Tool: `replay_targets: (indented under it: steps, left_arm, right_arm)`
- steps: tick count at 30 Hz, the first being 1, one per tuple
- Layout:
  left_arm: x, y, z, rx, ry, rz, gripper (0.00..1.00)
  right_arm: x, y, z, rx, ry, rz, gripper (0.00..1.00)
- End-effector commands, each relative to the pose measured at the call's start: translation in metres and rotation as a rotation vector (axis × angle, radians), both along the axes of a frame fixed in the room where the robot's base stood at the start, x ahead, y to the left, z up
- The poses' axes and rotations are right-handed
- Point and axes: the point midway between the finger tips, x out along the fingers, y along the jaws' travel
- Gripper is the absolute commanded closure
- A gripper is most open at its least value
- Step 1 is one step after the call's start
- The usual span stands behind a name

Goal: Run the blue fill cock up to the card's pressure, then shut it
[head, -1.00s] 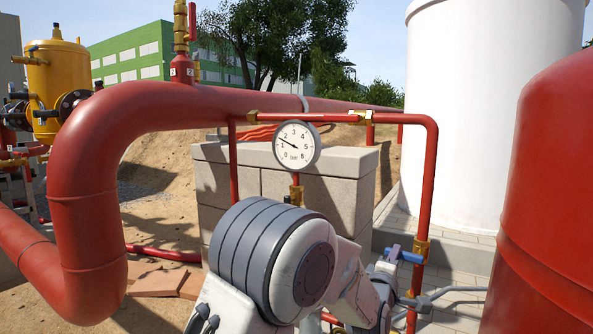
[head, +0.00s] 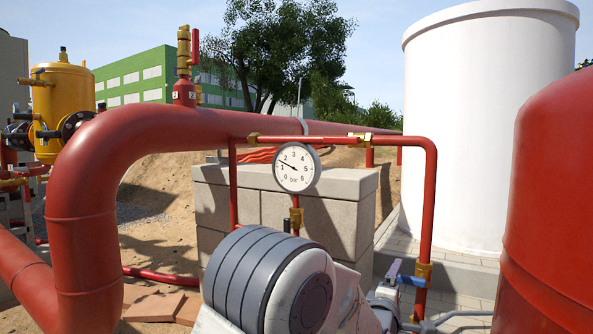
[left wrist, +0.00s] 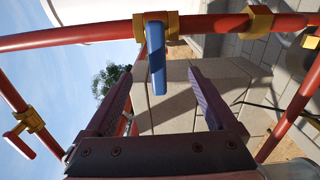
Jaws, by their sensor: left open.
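The blue fill cock's lever (head: 411,280) sits on a brass valve body on the vertical red pipe at right. In the left wrist view the blue lever (left wrist: 156,62) stands crosswise to its pipe. My left gripper (head: 388,287) is beside the cock, partly hidden by my arm. In the wrist view my left gripper (left wrist: 160,76) is open, with the lever's end between its fingertips and no visible grip on it. The round white pressure gauge (head: 296,168) reads a little under 2 bar. No card is in view. My right gripper is not in view.
A thick red pipe (head: 85,200) bends at left. Thin red pipework frames the gauge before a grey block wall (head: 335,212). A large red vessel (head: 550,220) stands close at right, a white tank (head: 480,120) behind. A yellow vessel (head: 62,105) is at far left.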

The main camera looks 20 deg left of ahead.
Motion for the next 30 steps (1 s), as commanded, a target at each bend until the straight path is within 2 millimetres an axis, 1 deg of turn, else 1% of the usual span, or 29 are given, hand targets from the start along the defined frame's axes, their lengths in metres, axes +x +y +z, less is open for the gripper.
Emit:
replay_targets:
  steps: [6, 16, 20, 30]
  left_arm:
    - [-0.024, 0.004, -0.001, 0.000, -0.002, -0.001, 0.10]
    - [-0.061, 0.011, -0.001, 0.000, -0.002, -0.001, 0.10]
    - [-0.067, 0.013, 0.000, 0.000, -0.001, -0.001, 0.10]
    - [-0.068, 0.013, 0.000, 0.000, -0.001, -0.001, 0.10]
  right_arm:
    - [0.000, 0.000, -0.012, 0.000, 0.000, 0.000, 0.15]
    - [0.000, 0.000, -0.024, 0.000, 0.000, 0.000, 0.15]
    - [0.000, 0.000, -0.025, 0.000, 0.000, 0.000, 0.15]
    - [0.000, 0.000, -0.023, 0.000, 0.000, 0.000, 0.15]
